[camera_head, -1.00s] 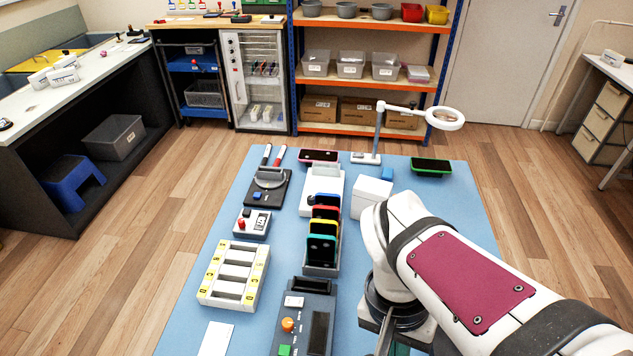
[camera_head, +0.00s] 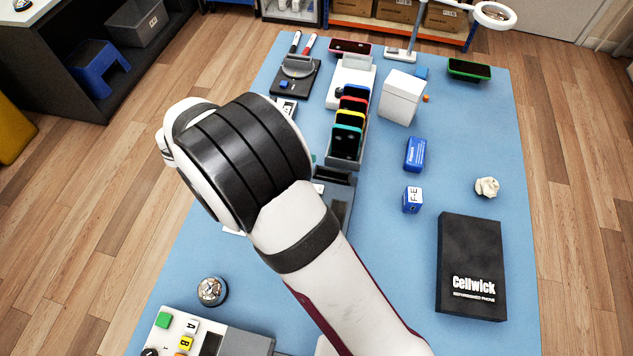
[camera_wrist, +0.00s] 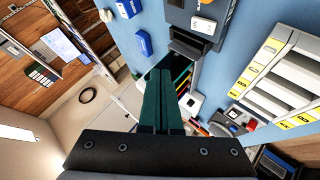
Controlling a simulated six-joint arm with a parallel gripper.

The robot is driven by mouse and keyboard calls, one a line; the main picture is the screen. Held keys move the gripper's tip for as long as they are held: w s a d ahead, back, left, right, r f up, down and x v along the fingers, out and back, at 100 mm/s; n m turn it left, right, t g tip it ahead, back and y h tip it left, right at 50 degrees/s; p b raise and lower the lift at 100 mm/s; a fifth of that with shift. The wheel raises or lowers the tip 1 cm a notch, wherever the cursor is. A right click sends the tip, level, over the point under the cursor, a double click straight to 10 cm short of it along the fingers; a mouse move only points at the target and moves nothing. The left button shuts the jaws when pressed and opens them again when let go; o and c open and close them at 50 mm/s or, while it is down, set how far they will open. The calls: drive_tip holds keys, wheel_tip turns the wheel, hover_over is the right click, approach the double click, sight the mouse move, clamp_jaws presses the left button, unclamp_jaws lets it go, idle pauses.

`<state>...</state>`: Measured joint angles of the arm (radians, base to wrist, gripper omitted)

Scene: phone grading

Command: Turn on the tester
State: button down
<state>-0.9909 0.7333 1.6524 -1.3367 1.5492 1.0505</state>
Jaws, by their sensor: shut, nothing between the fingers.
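A dark grey device (camera_head: 341,196) with a white label stands mid-bench, mostly hidden behind my arm; part of it shows at the top of the wrist view (camera_wrist: 178,17). A small light box (camera_head: 288,107) with a dark display peeks out past my arm. It seems to show in the wrist view (camera_wrist: 226,122) too, with a red part. I cannot tell for certain which one is the tester. My gripper (camera_wrist: 159,74) is shut and empty, its green fingers together, pointing towards the phone rack. My arm hides it in the head view.
A rack of colourful phones (camera_head: 349,137) stands beyond the arm. A white bin (camera_head: 400,98), blue boxes (camera_head: 415,154), crumpled paper (camera_head: 487,187) and a black Cellwick box (camera_head: 470,267) are on the right. A slotted tray (camera_wrist: 285,70) shows in the wrist view.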

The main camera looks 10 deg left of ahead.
approach(324, 185)
drive_tip(key=shift+r+x, duration=0.2)
drive_tip(key=shift+x, duration=2.3)
drive_tip(key=shift+d, duration=0.15)
drive_tip(key=shift+f, duration=0.4)
drive_tip(key=shift+f, duration=0.15)
idle(0.4)
drive_tip(key=shift+r, duration=0.55)
